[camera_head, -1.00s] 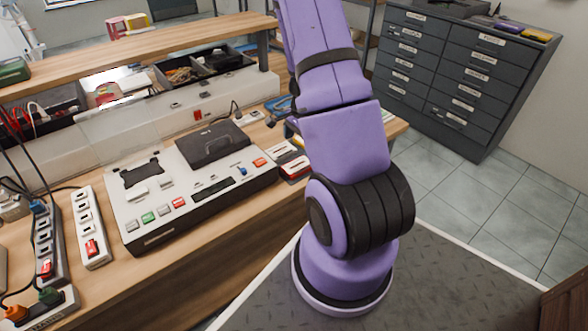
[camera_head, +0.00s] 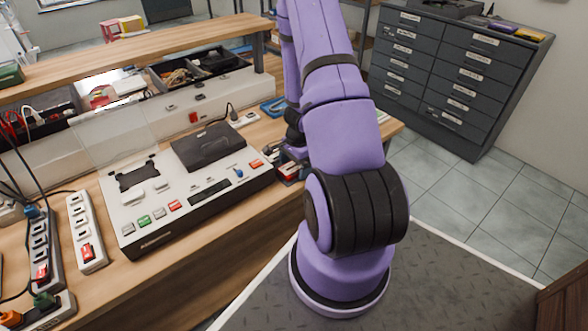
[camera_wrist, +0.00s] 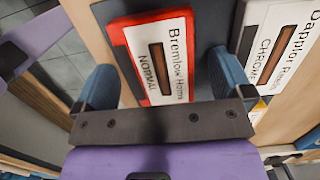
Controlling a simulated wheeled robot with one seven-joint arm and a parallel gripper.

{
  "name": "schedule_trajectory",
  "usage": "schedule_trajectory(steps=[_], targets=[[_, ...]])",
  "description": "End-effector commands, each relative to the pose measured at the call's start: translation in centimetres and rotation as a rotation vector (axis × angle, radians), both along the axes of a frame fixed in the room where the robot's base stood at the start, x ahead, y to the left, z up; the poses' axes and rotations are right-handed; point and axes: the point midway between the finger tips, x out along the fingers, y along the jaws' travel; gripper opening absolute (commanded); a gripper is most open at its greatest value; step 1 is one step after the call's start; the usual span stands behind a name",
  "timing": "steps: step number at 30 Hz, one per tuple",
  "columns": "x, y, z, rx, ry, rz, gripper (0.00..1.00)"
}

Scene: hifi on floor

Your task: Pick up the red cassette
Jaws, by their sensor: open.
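The red cassette (camera_wrist: 130,50) has a white label reading "NORMAL" and shows large in the wrist view. My gripper (camera_wrist: 165,82) is open, with one blue fingertip on either side of the red cassette. The right fingertip is between it and a second cassette (camera_wrist: 283,45) labelled "CHROME". I cannot tell whether the fingertips touch the red cassette. In the head view my arm hides most of the gripper and cassettes.
A cassette deck (camera_head: 190,190) with its clear lid (camera_head: 115,133) raised stands left of the arm. Power strips (camera_head: 86,230) and cables lie at the far left. A shelf (camera_head: 150,48) runs above the bench. A grey drawer cabinet (camera_head: 455,75) stands at the back right; floor between is clear.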

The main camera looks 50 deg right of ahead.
Motion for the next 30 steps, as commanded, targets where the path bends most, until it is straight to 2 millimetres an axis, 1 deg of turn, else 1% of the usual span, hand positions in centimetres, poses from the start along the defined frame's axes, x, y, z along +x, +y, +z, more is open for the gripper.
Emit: schedule_trajectory(steps=[4,5,6,8,9,12,23,30], targets=[[0.0,0.0,0.0,0.0,0.0,0.0,0.98],[0.0,0.0,0.0,0.0,0.0,0.0,0.96],[0.0,0.0,0.0,0.0,0.0,0.0,0.86],[0.0,0.0,0.0,0.0,0.0,0.0,0.73],[0.0,0.0,0.0,0.0,0.0,0.0,0.63],[0.0,0.0,0.0,0.0,0.0,0.0,0.44],[-0.1,0.0,0.2,0.0,0.0,0.0,0.44],[-0.5,0.1,1.3,0.001,0.0,0.001,0.44]])
